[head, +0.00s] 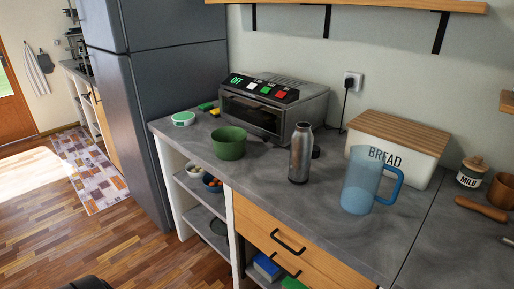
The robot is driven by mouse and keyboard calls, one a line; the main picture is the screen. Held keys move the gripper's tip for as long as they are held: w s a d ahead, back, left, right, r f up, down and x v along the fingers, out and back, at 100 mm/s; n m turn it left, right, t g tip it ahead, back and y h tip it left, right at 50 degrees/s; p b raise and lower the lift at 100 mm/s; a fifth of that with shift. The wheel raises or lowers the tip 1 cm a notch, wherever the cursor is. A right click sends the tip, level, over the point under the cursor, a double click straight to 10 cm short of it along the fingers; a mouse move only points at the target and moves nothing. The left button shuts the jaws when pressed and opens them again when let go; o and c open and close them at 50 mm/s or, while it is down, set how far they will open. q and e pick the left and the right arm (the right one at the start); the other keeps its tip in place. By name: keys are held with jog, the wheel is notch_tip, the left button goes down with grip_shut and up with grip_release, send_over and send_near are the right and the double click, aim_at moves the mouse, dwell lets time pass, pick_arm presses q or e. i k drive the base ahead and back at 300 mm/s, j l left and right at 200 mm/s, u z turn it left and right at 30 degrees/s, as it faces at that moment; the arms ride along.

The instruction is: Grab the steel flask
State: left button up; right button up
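The steel flask (300,155) stands upright on the grey counter (262,185), near its front edge. It is a tall metal cylinder with a narrower, darker top. It stands in front of the toaster oven (272,108), between a green bowl (229,143) on its left and a blue translucent jug (359,182) on its right. A small dark object just behind the flask is partly hidden by it.
A bread box (398,148) stands behind the jug, with a lidded jar (472,172) and a wooden rolling-pin-like handle (481,209) farther right. A shelf (350,5) hangs above. Bare counter lies in front of the flask, above wooden drawers (290,248).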

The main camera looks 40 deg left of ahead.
aim_at(302, 139)
jog(key=u, duration=0.95)
